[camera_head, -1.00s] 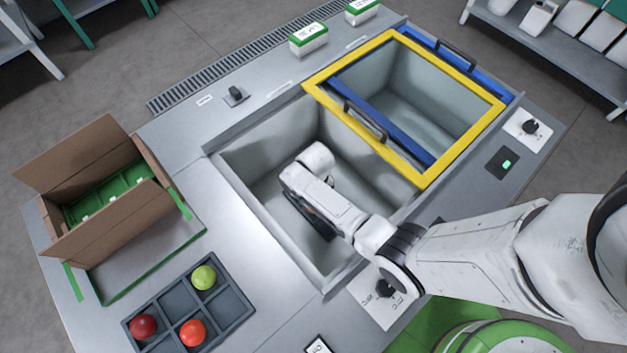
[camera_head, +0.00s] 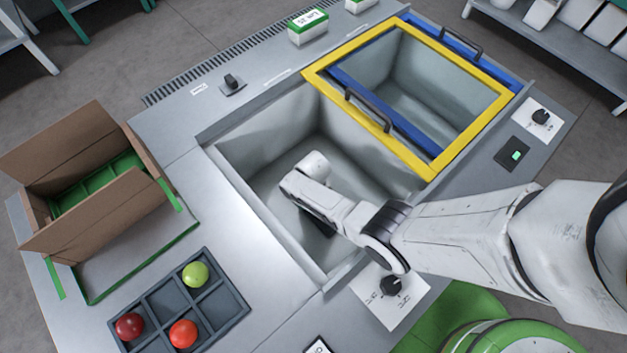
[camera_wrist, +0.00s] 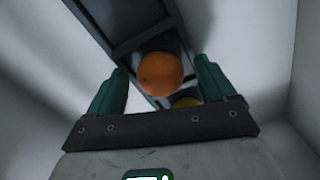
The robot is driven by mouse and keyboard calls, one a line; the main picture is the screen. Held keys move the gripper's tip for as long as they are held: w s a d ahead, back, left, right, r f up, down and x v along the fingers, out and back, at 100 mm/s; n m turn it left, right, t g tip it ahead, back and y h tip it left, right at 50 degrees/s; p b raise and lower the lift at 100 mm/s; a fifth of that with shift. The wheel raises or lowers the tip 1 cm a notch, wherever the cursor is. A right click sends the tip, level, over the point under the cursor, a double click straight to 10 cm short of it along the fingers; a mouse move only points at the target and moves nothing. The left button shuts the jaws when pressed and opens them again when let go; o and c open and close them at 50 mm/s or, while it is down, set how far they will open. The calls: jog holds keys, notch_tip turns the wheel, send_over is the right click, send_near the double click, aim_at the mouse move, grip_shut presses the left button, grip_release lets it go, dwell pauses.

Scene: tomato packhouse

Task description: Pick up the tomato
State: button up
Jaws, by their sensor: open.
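An orange tomato (camera_wrist: 160,74) sits in a dark grey divided tray (camera_wrist: 125,20) in the wrist view. My gripper (camera_wrist: 161,78) is open, with its two green fingers on either side of the tomato in the picture and nothing held. I cannot tell how far the tomato is from the fingertips. A yellowish round thing (camera_wrist: 187,102) shows partly below it. In the head view my arm reaches down into the open grey well (camera_head: 258,150), and my own wrist hides the gripper and this tomato.
Another divided tray (camera_head: 222,300) on the counter holds a green tomato (camera_head: 195,274), an orange-red one (camera_head: 183,334) and a dark red one (camera_head: 130,326). Yellow (camera_head: 455,150) and blue framed lids cover the neighbouring well. A cardboard box (camera_head: 100,220) stands at left. Pale walls surround my gripper.

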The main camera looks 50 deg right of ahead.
jog(key=c, duration=0.8)
jog(key=shift+c, duration=0.2)
jog(key=shift+r, duration=0.15)
